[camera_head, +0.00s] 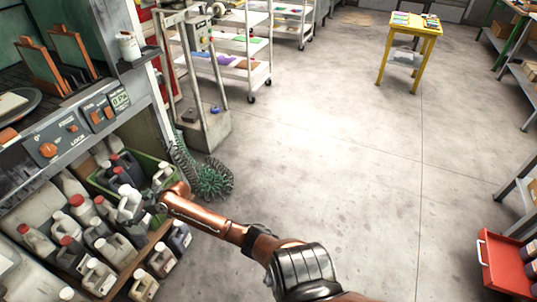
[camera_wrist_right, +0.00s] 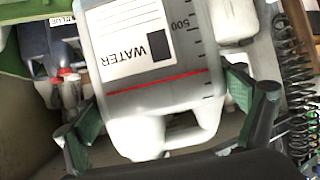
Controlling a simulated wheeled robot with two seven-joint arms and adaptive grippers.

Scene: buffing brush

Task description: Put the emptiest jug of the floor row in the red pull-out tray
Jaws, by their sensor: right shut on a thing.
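My right gripper (camera_head: 150,203) reaches in at the lower left, over the crowded jugs. It is shut on a pale jug (camera_head: 128,204) marked WATER. In the right wrist view this jug (camera_wrist_right: 150,90) shows a scale, a red line and a pale handle between the green-padded fingers; its fill level is unclear. The floor row shows in front of the shelf, with a grey jug (camera_head: 179,237), a pale jug (camera_head: 160,260) and another pale jug (camera_head: 143,287); their levels cannot be told. The red pull-out tray (camera_head: 491,270) is at the lower right. My left gripper is not in view.
Several white and grey jugs crowd the shelf around my right gripper, beside a green crate (camera_head: 95,187). A green coiled hose (camera_head: 213,180) lies on the floor behind my arm. A yellow table (camera_head: 409,34) stands far back. The middle floor is clear.

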